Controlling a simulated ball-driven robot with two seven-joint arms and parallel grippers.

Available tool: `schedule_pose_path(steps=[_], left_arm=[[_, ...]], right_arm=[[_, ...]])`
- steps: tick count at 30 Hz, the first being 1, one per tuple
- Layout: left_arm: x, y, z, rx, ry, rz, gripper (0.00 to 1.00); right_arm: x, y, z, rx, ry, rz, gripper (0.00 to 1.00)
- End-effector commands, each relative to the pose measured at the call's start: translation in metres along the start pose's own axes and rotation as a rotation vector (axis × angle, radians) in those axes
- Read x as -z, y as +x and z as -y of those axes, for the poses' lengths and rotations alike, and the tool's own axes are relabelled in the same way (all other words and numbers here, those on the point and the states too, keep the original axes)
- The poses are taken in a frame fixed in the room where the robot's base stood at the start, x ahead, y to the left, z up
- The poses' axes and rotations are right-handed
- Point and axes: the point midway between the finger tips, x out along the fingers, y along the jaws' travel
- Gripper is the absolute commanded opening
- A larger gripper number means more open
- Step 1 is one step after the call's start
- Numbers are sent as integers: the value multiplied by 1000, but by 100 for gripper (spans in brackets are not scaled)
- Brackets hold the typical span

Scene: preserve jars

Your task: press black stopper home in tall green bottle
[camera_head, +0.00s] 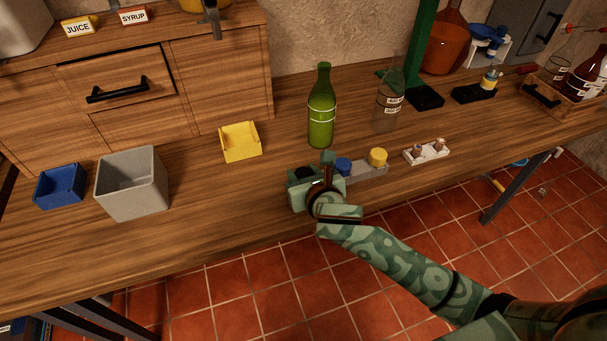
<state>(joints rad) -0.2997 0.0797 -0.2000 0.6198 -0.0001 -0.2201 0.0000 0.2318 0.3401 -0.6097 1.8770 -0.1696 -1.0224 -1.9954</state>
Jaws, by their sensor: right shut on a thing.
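The tall green bottle (321,112) stands upright on the wooden bench, its neck with no black stopper visible in it. My right gripper (325,163) is low over the bench in front of the bottle, at the left end of a grey rack (374,174). It is shut on what seems to be the black stopper, mostly hidden by the gripper and hard to make out. A blue stopper (343,165) and a yellow stopper (378,157) sit in the rack, just right of the gripper. My left gripper is not in view.
A clear bottle (388,106) stands right of the green one. A yellow tray (240,143), grey bin (132,184) and blue tray (59,186) are at left. A white holder (427,153) is right of the rack. The bench's front edge is close to my gripper.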

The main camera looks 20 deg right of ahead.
Motion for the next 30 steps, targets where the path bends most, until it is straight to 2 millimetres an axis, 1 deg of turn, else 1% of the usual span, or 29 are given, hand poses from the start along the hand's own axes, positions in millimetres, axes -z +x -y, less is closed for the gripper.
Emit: schedule_pose_path(steps=[1, 5, 8, 13, 15, 18, 21, 25, 30], left_arm=[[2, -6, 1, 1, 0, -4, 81], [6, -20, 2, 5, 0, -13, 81], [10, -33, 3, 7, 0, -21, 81], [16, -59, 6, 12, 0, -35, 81], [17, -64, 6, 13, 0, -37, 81], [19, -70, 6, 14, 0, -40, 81], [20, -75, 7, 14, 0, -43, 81], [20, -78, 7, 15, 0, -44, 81], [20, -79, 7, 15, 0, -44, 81]], right_arm=[[-9, -3, 0, 0, -1, 5, 15], [-32, -12, 0, 1, 0, 9, 15], [-44, -35, -4, -1, 1, 8, 15], [-72, -85, -14, -2, 2, 8, 15], [-68, -106, -20, -3, 2, 3, 15], [-67, -132, -26, -2, 2, 2, 15], [-67, -151, -31, 0, 2, 2, 15], [-66, -167, -35, 1, 1, 2, 15], [-65, -173, -36, 1, 1, 3, 15]])
